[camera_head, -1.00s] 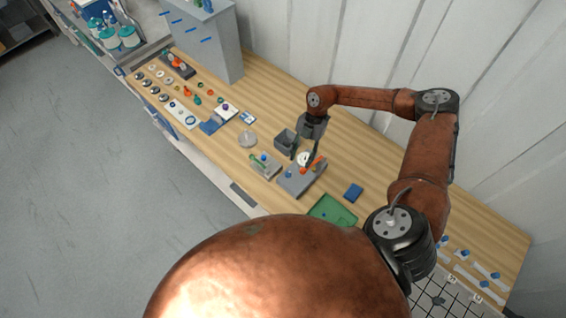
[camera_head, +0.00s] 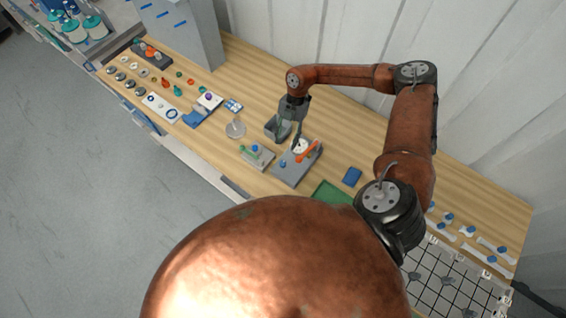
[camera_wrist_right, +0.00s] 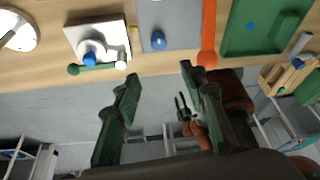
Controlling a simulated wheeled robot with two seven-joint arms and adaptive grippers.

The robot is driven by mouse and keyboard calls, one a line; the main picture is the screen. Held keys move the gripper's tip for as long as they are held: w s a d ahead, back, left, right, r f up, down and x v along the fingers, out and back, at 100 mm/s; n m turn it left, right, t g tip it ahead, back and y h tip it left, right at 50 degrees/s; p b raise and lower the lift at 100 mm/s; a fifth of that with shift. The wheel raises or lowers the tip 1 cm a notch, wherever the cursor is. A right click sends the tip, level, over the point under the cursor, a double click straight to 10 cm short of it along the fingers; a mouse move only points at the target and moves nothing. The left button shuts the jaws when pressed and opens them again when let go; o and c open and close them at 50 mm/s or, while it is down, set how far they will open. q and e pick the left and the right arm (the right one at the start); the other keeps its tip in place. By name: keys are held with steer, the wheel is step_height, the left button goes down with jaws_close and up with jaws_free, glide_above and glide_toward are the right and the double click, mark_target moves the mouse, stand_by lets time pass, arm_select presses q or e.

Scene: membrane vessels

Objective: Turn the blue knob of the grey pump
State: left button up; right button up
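A flat grey unit (camera_head: 293,177), which I take for the grey pump, lies on the wooden bench. It carries a white round part (camera_head: 300,146), an orange lever (camera_head: 307,152) and a small blue knob (camera_head: 282,164). In the right wrist view the blue knob (camera_wrist_right: 158,41) stands on the grey plate beside the orange lever (camera_wrist_right: 208,35). My right gripper (camera_head: 290,141) is above the back of this unit, with its fingers apart. In the wrist view the right gripper (camera_wrist_right: 160,74) is open and empty, with the knob beyond its tips, apart from them.
A small block with a green-handled valve and blue knob (camera_head: 255,148) stands close left of the grey unit. Small parts crowd the bench's left end.

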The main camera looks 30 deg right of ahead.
steer(key=b, duration=0.4)
glide_toward(283, 163)
steer(key=p+x, duration=0.2)
steer(key=x, duration=0.6)
steer(key=shift+f, duration=0.35)
arm_select(q)
steer(key=f, duration=0.1)
steer(key=w+f, duration=0.1)
steer(key=shift+f, duration=0.35)
arm_select(e)
steer(key=shift+c, duration=0.3)
jaws_close()
